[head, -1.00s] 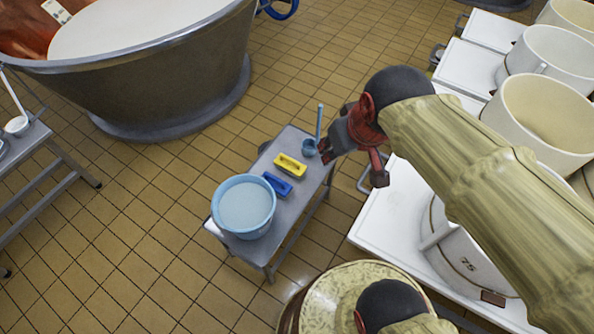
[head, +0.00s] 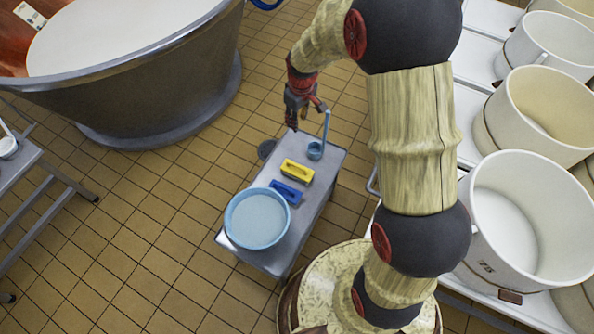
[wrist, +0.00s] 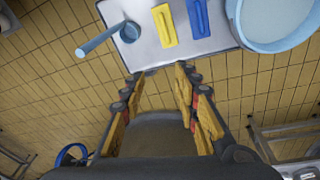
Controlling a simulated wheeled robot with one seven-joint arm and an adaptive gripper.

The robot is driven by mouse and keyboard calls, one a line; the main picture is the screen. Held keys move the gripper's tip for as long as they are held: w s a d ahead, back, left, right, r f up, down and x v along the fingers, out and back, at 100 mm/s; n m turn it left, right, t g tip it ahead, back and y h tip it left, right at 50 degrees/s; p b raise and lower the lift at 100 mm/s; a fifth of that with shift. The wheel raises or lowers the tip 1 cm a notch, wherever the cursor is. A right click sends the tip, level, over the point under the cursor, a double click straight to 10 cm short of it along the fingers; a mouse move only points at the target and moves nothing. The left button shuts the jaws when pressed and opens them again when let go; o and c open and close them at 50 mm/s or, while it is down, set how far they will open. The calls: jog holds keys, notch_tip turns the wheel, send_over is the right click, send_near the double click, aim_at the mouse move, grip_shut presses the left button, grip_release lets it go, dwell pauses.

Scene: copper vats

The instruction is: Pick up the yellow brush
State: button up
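The yellow brush (head: 297,172) lies flat on a small grey metal table, between a blue brush and a blue ladle. In the wrist view the yellow brush (wrist: 164,25) shows at the top, beyond my fingertips and apart from them. My gripper (head: 291,127) hangs above the table's far end in the head view, with its fingers pointing down. In the wrist view my gripper (wrist: 160,75) has its two fingers spread wide with nothing between them.
The blue brush (head: 286,192) and a light blue bucket of liquid (head: 257,219) stand nearer on the table (head: 327,172). The blue ladle (head: 316,150) stands at the far end, its handle upright close to my gripper. White tubs (head: 503,222) are at the right, a large vat (head: 165,85) at the left.

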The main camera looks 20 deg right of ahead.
jog(key=n+g+p, duration=0.1)
jog(key=n, duration=0.1)
send_over(297, 165)
notch_tip(297, 165, down, 15)
jog(key=shift+n+g, duration=0.5)
jog(key=f, duration=0.8)
jog(key=s+f, duration=0.1)
jog(key=f, duration=0.6)
jog(key=f+b, duration=0.1)
jog(key=w+f+b, duration=0.1)
jog(key=f, duration=0.1)
jog(key=shift+f, duration=0.35)
jog(key=shift+r, duration=0.1)
jog(key=shift+c, duration=1.2)
grip_shut()
